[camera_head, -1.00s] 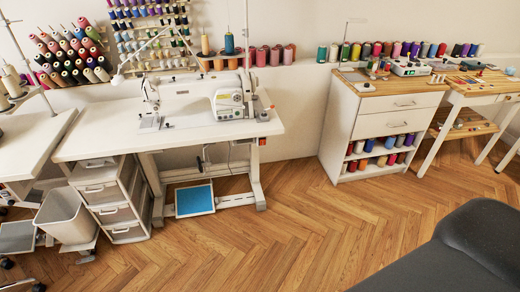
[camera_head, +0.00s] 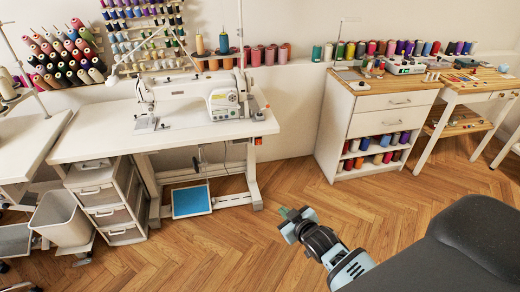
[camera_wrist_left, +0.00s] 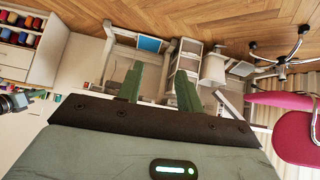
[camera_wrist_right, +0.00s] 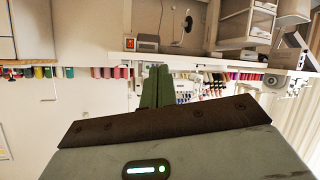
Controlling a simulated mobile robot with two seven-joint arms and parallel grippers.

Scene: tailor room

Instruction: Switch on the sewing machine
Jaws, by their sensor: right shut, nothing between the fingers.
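The white sewing machine (camera_head: 188,96) stands on a white table (camera_head: 95,140) at the left of the head view. A small orange-red part (camera_head: 257,141) sits under the table's right end. It also shows as a red-orange square (camera_wrist_right: 130,44) beside a grey box in the right wrist view. My right gripper (camera_head: 285,213) is shut and empty, in front of the table and to its right, apart from it. Its green fingers lie together in the right wrist view (camera_wrist_right: 155,72). My left gripper (camera_wrist_left: 158,75) is open with nothing between its fingers and is outside the head view.
A drawer unit (camera_head: 108,200) and a bin (camera_head: 62,218) stand at the table's left. A blue pedal plate (camera_head: 191,201) lies below. A white cabinet (camera_head: 345,125) stands right of the table. The wooden floor in front is clear.

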